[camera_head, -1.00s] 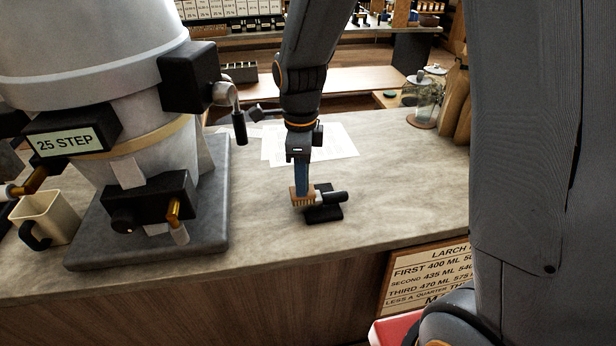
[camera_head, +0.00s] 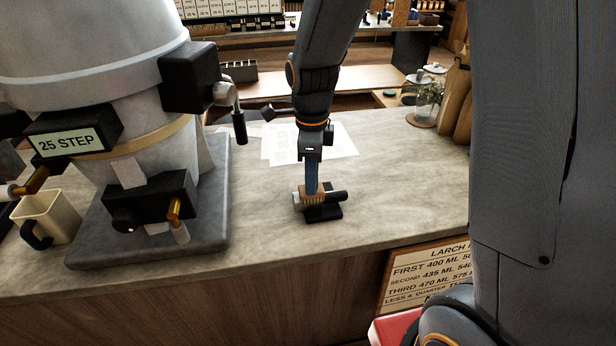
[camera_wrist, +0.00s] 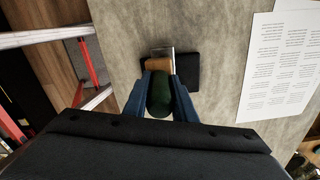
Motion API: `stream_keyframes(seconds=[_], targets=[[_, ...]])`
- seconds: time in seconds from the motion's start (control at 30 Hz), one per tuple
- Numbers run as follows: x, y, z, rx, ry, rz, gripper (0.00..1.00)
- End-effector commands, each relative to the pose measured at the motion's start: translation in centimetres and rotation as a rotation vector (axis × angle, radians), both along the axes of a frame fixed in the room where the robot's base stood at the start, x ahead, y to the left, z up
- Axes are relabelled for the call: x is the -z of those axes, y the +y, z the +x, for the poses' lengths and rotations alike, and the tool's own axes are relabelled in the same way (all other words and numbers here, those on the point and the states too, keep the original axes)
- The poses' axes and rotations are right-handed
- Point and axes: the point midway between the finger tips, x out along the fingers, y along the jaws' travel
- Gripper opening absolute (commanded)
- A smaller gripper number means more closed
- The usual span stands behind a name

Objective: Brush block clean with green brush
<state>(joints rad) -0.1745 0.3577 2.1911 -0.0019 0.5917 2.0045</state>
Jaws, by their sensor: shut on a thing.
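The brush has tan bristles (camera_head: 312,199) in the head view. In the wrist view its green handle (camera_wrist: 160,97) sits between the blue fingers and its wooden head (camera_wrist: 158,64) lies ahead. My gripper (camera_head: 311,184) is shut on the brush and points down at the counter; it also shows in the wrist view (camera_wrist: 160,88). The block is a dark base (camera_head: 324,214) with a black and silver cylinder (camera_head: 337,196) lying across it. The bristles are at the cylinder's left-middle part and hide some of it. Whether they touch it is not clear.
A large grey machine labelled "25 STEP" (camera_head: 97,140) stands on a dark slab at left, with a cream mug (camera_head: 52,217) beside it. Printed sheets (camera_head: 338,141) lie behind the block. A glass jar (camera_head: 424,108) stands at the back right. The counter (camera_head: 410,185) is clear right of the block.

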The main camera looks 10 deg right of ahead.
Motion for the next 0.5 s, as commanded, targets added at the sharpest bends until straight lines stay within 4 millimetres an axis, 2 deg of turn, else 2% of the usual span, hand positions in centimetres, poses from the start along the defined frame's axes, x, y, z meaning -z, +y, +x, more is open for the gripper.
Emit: stream_keyframes(seconds=[0.27, 0.5], targets=[[0.1, 0.3, -0.1, 0.0, 0.002, 0.0, 0.0], [-0.1, 1.7, -0.1, -0.002, 0.003, 0.0, 0.0]])
